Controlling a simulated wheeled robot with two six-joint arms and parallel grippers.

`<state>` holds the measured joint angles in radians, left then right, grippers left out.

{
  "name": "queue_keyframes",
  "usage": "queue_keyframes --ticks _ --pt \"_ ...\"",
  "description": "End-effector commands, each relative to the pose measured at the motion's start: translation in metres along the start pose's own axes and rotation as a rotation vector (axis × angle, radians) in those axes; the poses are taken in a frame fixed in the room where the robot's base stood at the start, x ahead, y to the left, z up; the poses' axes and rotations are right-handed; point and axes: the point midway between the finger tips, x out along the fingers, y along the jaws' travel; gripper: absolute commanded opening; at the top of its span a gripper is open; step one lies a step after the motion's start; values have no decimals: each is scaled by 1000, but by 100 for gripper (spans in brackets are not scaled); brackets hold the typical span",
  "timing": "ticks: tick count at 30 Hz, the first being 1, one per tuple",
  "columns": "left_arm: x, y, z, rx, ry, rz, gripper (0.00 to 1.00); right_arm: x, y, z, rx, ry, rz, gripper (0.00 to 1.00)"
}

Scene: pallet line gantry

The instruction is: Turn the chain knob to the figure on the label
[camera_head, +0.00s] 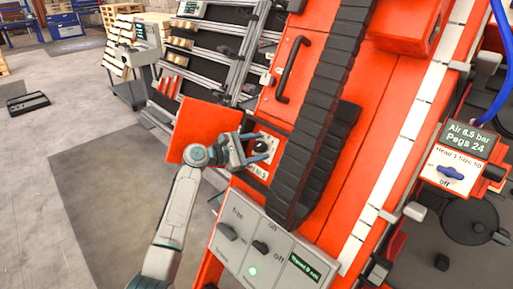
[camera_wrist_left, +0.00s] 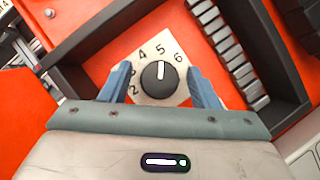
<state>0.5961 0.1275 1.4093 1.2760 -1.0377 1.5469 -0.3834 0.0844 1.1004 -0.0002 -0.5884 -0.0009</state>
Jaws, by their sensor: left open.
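The chain knob (camera_head: 261,146) is a round black knob with a white pointer line, on a pale dial plate on the orange machine. In the left wrist view the knob (camera_wrist_left: 158,78) sits in the middle of the dial plate (camera_wrist_left: 180,93), and its pointer is at about 5. Figures 2 to 6 show. My left gripper (camera_head: 257,147) is open, with its blue fingers on either side of the knob, apart from it. My right gripper is not in view.
A black slatted chain (camera_head: 317,110) runs close right of the knob. A black handle (camera_head: 293,68) is above it. A grey switch panel (camera_head: 268,250) with two knobs is below. An orange plate (camera_head: 200,125) stands behind my left wrist. Open floor lies left.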

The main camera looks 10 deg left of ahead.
Motion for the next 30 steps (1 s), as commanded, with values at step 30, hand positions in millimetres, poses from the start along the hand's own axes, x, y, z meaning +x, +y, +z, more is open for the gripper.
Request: queue_keyframes --ticks 30 --pt "-108 0 0 -1 0 -1 55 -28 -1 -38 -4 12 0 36"
